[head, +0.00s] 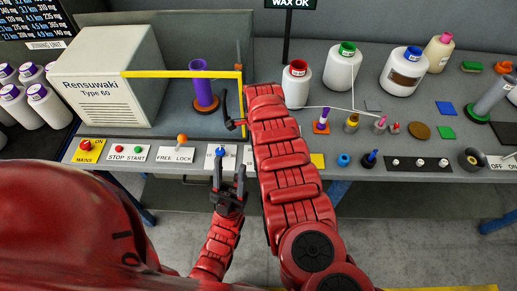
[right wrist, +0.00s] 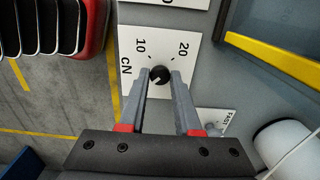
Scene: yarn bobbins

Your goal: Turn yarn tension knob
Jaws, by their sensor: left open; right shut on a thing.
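The tension knob (right wrist: 159,76) is small, black and round, on a white dial plate marked 10, 20 and cN. My right gripper (right wrist: 162,74) has one grey finger on each side of it and is shut on it. In the head view my right arm (head: 287,165) covers the dial, and I cannot make out the right gripper there. My left gripper (head: 229,173) is open and empty, in front of the panel edge below a white label with a small blue part (head: 220,151).
The Rensuwaki machine (head: 112,78) stands at the left, beside a yellow frame (head: 180,74) and a purple bobbin tube (head: 200,85). An orange-topped FREE/LOCK lever (head: 181,139) is left of my left gripper. Several yarn cones and small parts occupy the table to the right.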

